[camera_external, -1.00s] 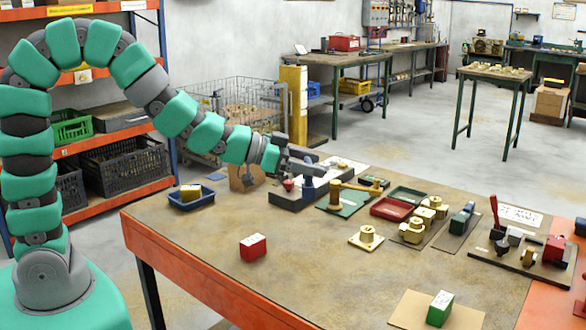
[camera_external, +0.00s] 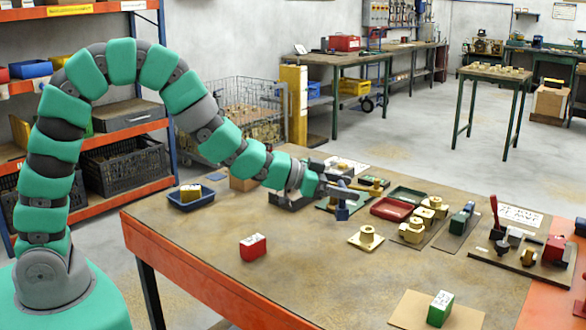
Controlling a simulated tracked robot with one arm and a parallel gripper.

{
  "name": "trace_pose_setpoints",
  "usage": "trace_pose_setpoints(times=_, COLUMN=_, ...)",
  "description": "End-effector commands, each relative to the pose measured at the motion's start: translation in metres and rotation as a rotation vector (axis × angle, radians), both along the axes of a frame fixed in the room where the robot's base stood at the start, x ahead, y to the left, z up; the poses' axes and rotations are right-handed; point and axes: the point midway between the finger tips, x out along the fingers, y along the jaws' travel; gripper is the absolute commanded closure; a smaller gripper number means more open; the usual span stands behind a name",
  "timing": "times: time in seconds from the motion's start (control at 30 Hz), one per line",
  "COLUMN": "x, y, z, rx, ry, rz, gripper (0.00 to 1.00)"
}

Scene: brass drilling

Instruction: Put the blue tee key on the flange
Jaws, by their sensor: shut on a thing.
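My gripper (camera_external: 348,190) is shut on the blue tee key (camera_external: 342,212) and holds it over the middle of the workbench. The key's dark blue lower end hangs below the fingers; its upper part is hidden by the gripper. The brass flange (camera_external: 366,239) sits on the bench to the right of and below the key in the picture. It has a square base and a round raised middle. The key is apart from the flange in the picture; I cannot tell its exact height.
A red tray (camera_external: 390,209) and brass fittings (camera_external: 412,231) lie right of the flange. A red block (camera_external: 253,247) and a green block (camera_external: 440,308) stand nearer the front. The bench between them is clear.

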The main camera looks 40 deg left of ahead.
Motion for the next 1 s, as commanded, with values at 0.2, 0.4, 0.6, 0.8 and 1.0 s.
trace_pose_setpoints(times=0.2, x=0.035, y=-0.023, z=-0.003, rx=0.0, ry=-0.003, rz=-0.002, gripper=0.68)
trace_pose_setpoints(times=0.4, x=0.055, y=-0.035, z=-0.006, rx=-0.001, ry=0.0, rz=-0.001, gripper=0.68)
trace_pose_setpoints(times=0.6, x=0.062, y=-0.039, z=-0.006, rx=0.001, ry=-0.002, rz=-0.001, gripper=0.68)
trace_pose_setpoints(times=0.8, x=0.064, y=-0.04, z=-0.031, rx=0.001, ry=0.002, rz=0.0, gripper=0.68)
trace_pose_setpoints(times=1.0, x=0.064, y=-0.04, z=-0.043, rx=0.001, ry=0.0, rz=0.001, gripper=0.68)
